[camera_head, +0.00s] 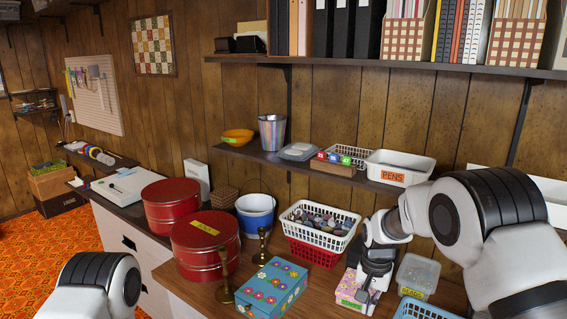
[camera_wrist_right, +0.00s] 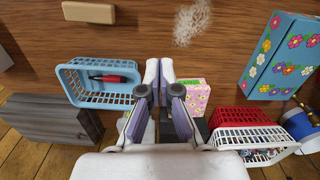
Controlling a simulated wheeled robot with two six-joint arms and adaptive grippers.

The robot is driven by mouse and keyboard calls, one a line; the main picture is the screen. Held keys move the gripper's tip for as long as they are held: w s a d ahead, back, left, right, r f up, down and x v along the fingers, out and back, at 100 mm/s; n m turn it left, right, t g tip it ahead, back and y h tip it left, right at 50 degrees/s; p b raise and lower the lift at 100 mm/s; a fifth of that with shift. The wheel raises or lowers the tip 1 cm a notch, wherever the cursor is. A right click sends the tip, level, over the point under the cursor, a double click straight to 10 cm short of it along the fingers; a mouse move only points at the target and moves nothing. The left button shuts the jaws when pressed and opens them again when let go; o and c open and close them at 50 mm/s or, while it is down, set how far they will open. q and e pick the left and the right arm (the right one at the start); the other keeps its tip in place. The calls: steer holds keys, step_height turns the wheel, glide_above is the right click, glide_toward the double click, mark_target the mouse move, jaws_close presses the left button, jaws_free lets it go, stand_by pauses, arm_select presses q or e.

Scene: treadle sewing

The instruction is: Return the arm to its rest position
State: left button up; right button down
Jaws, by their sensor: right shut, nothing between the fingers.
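My right arm (camera_head: 500,225) reaches in from the right over the worktable. My right gripper (camera_head: 368,293) points down in front of a small pink flowered box (camera_head: 347,287), partly covering it. In the right wrist view its two fingers (camera_wrist_right: 167,72) are together with nothing between them. There the pink box (camera_wrist_right: 195,97) lies just right of the fingers; I cannot tell whether they touch it. Of my left arm only a white and black link (camera_head: 100,285) shows at the bottom left; its gripper is out of view.
A blue flowered box (camera_head: 270,287), brass candlesticks (camera_head: 225,275), red tins (camera_head: 205,262) and a white basket (camera_head: 318,232) crowd the table. A BEADS container (camera_head: 417,273) and blue basket (camera_wrist_right: 75,93) are close to the right gripper. A loaded shelf (camera_head: 300,160) is behind.

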steer(key=s+d+f+g+b, duration=0.2)
steer(key=s+f+b, duration=0.2)
steer(key=s+f, duration=0.75)
steer(key=s+d+f+g+b, duration=0.1)
steer(key=s+f+g+b, duration=0.2)
steer(key=s+f, duration=0.9)
steer(key=s+d+f+n+t+b, duration=0.2)
steer(key=s+f+n+t, duration=0.3)
steer(key=s, duration=0.8)
step_height(320, 180, down, 3)
steer(key=shift+s+f+n+b, duration=0.2)
steer(key=shift+s+n+b, duration=0.1)
steer(key=shift+s+b, duration=0.05)
steer(key=shift+s, duration=0.1)
